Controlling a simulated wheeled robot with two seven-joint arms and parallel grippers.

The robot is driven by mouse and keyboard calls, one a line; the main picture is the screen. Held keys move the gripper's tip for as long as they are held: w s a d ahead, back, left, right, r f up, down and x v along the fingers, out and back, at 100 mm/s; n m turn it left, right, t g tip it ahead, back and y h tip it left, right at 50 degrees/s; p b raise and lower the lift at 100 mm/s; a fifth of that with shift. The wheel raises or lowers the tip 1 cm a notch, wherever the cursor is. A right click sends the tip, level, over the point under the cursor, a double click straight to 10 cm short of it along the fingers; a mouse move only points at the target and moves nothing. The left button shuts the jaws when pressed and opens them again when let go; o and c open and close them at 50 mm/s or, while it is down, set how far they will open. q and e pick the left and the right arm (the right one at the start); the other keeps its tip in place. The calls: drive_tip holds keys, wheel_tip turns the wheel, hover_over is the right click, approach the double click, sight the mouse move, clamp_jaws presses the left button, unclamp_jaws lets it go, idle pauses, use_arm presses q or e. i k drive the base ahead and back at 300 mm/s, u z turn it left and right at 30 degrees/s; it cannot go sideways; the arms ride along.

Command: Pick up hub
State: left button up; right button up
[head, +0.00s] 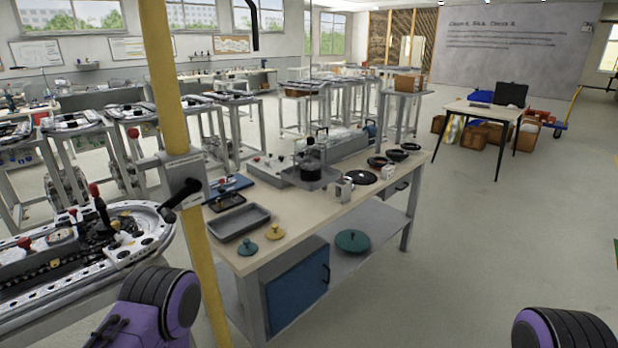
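I cannot tell for sure which thing is the hub. Small grey metal parts (341,190) stand near the right edge of the wooden-topped workbench (305,226). A teal disc with a knob (352,241) lies on the bench's lower shelf. A flat black disc (361,177) and several black rings (397,155) lie towards the far right end. Only purple and black parts of my arms show at the bottom edge. Both grippers are out of view.
A yellow post (168,95) stands in front of the bench's left side. A grey tray (239,222) and a machine (312,165) are on the bench. An oval track table (95,245) is at left. Open floor (470,260) lies to the right.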

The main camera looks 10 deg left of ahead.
sight(310, 172)
drive_tip(key=u, duration=0.2)
drive_tip(key=k, duration=0.3)
drive_tip(key=z, duration=0.95)
drive_tip(key=i, duration=1.55)
drive_tip(key=u, duration=0.85)
